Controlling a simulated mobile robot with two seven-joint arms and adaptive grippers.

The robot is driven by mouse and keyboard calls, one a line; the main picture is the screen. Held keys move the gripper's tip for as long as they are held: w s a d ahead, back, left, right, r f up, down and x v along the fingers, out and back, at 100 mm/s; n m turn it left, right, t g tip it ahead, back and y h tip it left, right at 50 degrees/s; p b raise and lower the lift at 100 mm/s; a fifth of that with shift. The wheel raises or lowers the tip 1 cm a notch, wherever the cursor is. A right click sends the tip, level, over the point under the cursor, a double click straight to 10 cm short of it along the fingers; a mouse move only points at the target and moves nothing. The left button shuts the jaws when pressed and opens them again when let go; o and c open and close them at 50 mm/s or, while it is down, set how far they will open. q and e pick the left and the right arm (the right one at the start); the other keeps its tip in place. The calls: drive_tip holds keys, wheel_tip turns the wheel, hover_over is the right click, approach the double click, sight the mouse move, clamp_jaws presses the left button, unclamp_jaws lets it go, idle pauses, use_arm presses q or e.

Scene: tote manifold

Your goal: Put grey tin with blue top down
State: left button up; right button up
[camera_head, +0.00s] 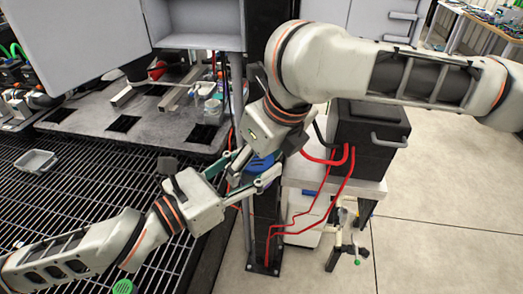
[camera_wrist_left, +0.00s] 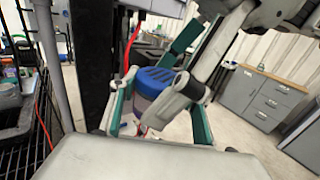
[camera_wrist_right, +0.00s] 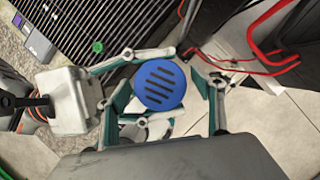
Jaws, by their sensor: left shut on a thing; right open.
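The tin with a blue slotted top (camera_head: 262,163) is held in the air in front of a dark post. Its round lid faces the right wrist camera (camera_wrist_right: 160,85); some of its greyish side shows under the lid in the left wrist view (camera_wrist_left: 146,106). My left gripper (camera_wrist_left: 157,112) is shut on the tin from the side. My right gripper (camera_wrist_right: 165,97) is open above the tin, its fingers spread on either side of the lid, with a visible gap at the right finger. Most of the tin's body is hidden.
Black grating (camera_head: 75,190) fills the left, with a small grey tray (camera_head: 36,162) on it and much bare room. A grey board (camera_head: 140,115) with fixtures and clear containers lies behind. Red cables (camera_head: 345,175) and a black box (camera_head: 368,140) stand at right, above open floor.

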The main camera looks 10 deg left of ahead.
drive_tip(key=shift+w+a+f, duration=0.1)
drive_tip(key=shift+a+f, duration=0.05)
drive_tip(key=shift+f, duration=0.25)
drive_tip(key=c, duration=1.2)
use_arm(q)
drive_tip(key=o, duration=1.2)
drive_tip(key=shift+o, duration=0.2)
